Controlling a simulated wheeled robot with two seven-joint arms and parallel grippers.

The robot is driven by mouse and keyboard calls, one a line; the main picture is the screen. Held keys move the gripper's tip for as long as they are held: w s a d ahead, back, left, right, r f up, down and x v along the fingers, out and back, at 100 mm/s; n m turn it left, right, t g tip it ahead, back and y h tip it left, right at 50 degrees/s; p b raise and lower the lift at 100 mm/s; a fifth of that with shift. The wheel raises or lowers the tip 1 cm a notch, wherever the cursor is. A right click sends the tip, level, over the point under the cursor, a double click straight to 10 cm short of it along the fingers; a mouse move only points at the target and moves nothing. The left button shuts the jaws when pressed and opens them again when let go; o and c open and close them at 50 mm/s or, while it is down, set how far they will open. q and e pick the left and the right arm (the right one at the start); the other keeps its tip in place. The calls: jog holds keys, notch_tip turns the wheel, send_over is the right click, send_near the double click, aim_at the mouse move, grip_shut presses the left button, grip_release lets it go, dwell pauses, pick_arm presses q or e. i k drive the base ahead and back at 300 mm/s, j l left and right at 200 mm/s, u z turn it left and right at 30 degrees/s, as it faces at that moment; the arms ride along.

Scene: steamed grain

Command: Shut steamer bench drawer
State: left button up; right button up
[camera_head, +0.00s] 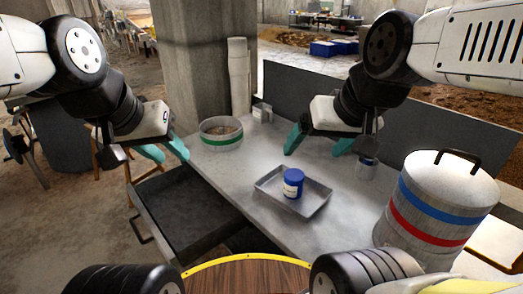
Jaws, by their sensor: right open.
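The steamer bench drawer (182,206) is dark grey and pulled out from the left side of the metal bench (236,172). Its inside looks empty, and its bar handle (141,229) shows on its outer left face. My right gripper (312,153) is open and empty above the bench, behind the tray.
A metal tray (318,200) holds a blue jar (293,183). A green-banded round container (221,134) stands at the back. A large lidded steamer pot (435,205) with blue and red bands stands at right.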

aim_at(185, 215)
jog(key=j+u, duration=0.75)
jog(key=l, duration=0.1)
